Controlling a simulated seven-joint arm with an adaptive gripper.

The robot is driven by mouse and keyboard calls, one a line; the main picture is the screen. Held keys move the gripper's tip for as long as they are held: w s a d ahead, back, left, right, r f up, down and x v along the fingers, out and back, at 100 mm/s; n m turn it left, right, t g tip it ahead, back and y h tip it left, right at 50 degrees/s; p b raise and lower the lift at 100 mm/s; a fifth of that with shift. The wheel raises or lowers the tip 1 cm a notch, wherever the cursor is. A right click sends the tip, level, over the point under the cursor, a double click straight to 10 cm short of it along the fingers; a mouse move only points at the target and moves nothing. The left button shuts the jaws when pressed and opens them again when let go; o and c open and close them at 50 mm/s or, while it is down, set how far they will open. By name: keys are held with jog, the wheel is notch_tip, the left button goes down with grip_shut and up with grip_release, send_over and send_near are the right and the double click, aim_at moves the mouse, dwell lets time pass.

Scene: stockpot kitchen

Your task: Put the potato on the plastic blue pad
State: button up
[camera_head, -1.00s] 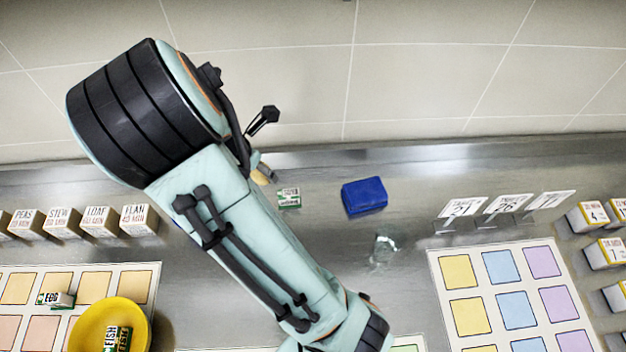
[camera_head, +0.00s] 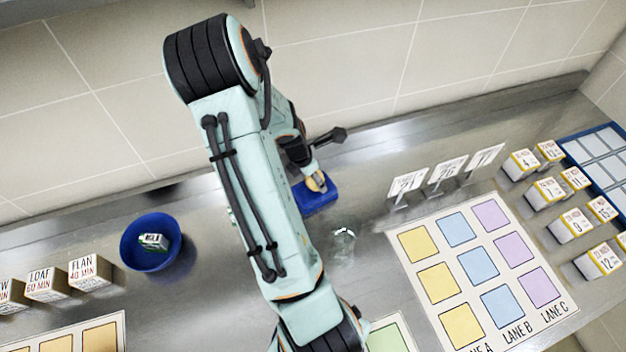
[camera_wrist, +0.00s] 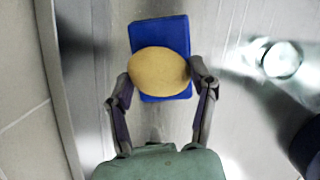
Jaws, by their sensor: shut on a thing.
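The potato (camera_wrist: 158,72) is tan and oval, held between the two fingers of my gripper (camera_wrist: 160,84) in the wrist view. The blue pad (camera_wrist: 160,33) lies directly behind and beneath the potato in that view. In the head view the potato (camera_head: 316,182) shows at the gripper's tip (camera_head: 315,178), over the blue pad (camera_head: 318,198). My gripper is shut on the potato. I cannot tell whether the potato touches the pad or is a little above it.
A clear glass (camera_head: 343,243) stands just right of the pad and shows in the wrist view (camera_wrist: 280,60). A blue bowl (camera_head: 151,243) holding a small box is at left. Number cards (camera_head: 446,171) and a coloured lane board (camera_head: 420,250) are at right.

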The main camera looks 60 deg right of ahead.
jog(key=shift+f, duration=0.75)
jog(key=o, duration=1.2)
jog(key=shift+f, duration=0.15)
jog(key=shift+c, duration=0.2)
